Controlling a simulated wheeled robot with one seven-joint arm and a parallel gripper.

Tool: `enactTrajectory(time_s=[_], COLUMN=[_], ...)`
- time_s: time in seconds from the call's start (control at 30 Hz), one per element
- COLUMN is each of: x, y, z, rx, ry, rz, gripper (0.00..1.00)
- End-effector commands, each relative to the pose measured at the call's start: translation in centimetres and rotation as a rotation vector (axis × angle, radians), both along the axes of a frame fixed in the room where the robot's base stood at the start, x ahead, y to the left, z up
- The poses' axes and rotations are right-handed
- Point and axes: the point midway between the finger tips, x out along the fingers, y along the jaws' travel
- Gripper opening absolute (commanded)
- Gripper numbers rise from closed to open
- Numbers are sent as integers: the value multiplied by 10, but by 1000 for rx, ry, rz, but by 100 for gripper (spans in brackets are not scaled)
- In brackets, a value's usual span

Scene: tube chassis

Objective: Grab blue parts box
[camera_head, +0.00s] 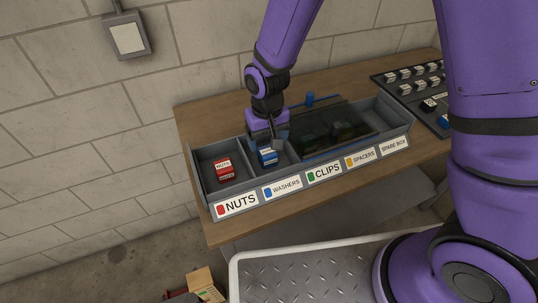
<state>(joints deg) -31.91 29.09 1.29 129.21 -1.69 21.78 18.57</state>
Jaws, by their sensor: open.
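The blue parts box (268,157) is small, with a white label on it. It sits in the washers compartment of the grey divided bin (208,201), next to the red nuts box's compartment. My gripper (272,137) points down just above and behind the blue box and is open. Its fingers partly overlap the back of the compartment, and I cannot tell whether they touch the box.
A red box (224,171) lies in the nuts compartment to the left. A dark see-through cover (330,128) with a blue edge lies over the compartments to the right. A grey panel (408,92) with small labelled parts is at the right. Wooden bench (190,121) is bare at the left.

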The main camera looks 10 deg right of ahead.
Motion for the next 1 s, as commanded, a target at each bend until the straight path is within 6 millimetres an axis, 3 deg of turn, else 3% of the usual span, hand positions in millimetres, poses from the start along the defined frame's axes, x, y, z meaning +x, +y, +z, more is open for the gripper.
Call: enactTrajectory(time_s=[0.3, 0.63, 0.97, 1.0], x=[1, 4, 4, 4], y=[-1, -2, -1, -1], z=[-23, -62, -68, -68], rx=[0, 0, 0, 0], ry=[0, 1, -1, -1], rz=[0, 0, 0, 0], gripper=[79, 79, 79, 74])
